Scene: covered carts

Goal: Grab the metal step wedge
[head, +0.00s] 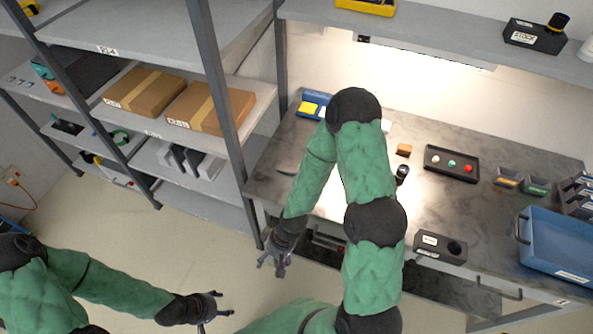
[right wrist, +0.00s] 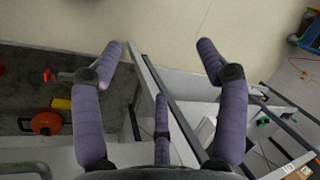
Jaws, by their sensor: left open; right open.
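I cannot make out a metal step wedge for certain in either view; part of the bench is hidden behind my right arm. My right gripper (head: 275,264) is open and empty, low in front of the bench's left end, beside the shelf post. Its spread purple fingers also show in the right wrist view (right wrist: 160,75), with nothing between them. My left gripper (head: 214,308) is open and empty over the floor at the lower left.
The dark bench (head: 300,150) carries a black tray (head: 451,164) with coloured balls, a small orange block (head: 404,150), a black box (head: 440,248) and a blue bin (head: 553,245). A shelf rack with cardboard boxes (head: 209,106) stands left. The floor (head: 130,240) between is clear.

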